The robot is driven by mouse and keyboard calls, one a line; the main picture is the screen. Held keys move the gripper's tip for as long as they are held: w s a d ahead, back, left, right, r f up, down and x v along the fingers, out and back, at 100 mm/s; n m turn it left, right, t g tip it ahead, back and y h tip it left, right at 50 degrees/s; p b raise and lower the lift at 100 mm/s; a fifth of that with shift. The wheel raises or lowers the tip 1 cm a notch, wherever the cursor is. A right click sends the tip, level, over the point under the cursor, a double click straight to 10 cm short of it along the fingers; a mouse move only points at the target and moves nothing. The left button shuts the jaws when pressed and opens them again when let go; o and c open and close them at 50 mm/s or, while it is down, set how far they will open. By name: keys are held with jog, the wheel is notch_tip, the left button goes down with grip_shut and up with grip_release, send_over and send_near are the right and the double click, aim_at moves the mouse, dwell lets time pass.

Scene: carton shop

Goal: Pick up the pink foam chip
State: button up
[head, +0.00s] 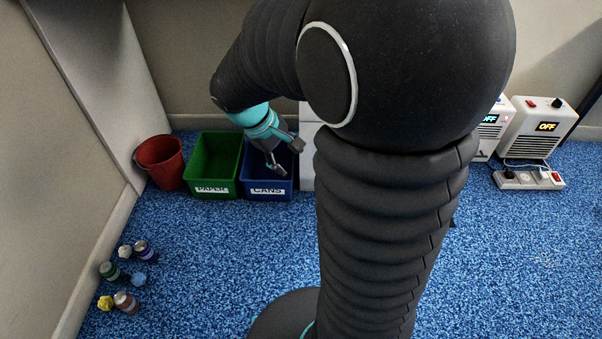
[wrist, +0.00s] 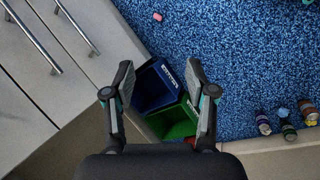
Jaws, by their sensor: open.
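A small pink piece, which looks like the pink foam chip (wrist: 157,17), lies on the blue carpet near the top of the wrist view. I cannot make it out in the head view, where my arm covers much of the floor. My gripper (wrist: 160,68) is open and empty, its two fingers spread wide. In the wrist view the chip is beyond the fingertips, well apart from them. In the head view my gripper (head: 285,158) hangs above the blue bin.
The blue CANS bin (head: 268,194), green PAPER bin (head: 213,190) and red bucket (head: 160,162) stand along the wall. Several cans (head: 125,302) and crumpled balls lie at left. White heaters (head: 535,130) and a power strip (head: 528,180) stand at right. The middle carpet is clear.

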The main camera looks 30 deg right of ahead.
jog(key=w+d+f+n+g+h+b, duration=0.1)
jog(key=w+d+f+n+h+b, duration=0.2)
jog(key=f, duration=0.9)
jog(key=w+d+f+n+g+h+b, duration=0.1)
jog(key=w+d+f+n, duration=0.25)
jog(key=f, duration=0.75)
jog(key=w+d+f+n+g+h+b, duration=0.1)
jog(key=w+d+f+n+h, duration=0.3)
jog(key=f, duration=0.8)
jog(key=shift+n+t, duration=0.7)
jog(key=shift+n, duration=0.25)
jog(key=f, duration=0.4)
jog(key=f+b, duration=0.1)
jog(key=f, duration=0.4)
jog(key=f+b, duration=0.1)
jog(key=f, duration=0.4)
jog(key=shift+s+f, duration=0.1)
jog(key=shift+s, duration=0.15)
jog(key=shift+h, duration=0.3)
jog(key=x, duration=0.8)
jog(key=shift+f+b, duration=0.15)
jog(key=shift+b, duration=0.2)
jog(key=shift+s+b+x, duration=0.2)
jog(key=shift+b+x, duration=0.15)
jog(key=shift+x, duration=2.5)
jog(key=c, duration=0.8)
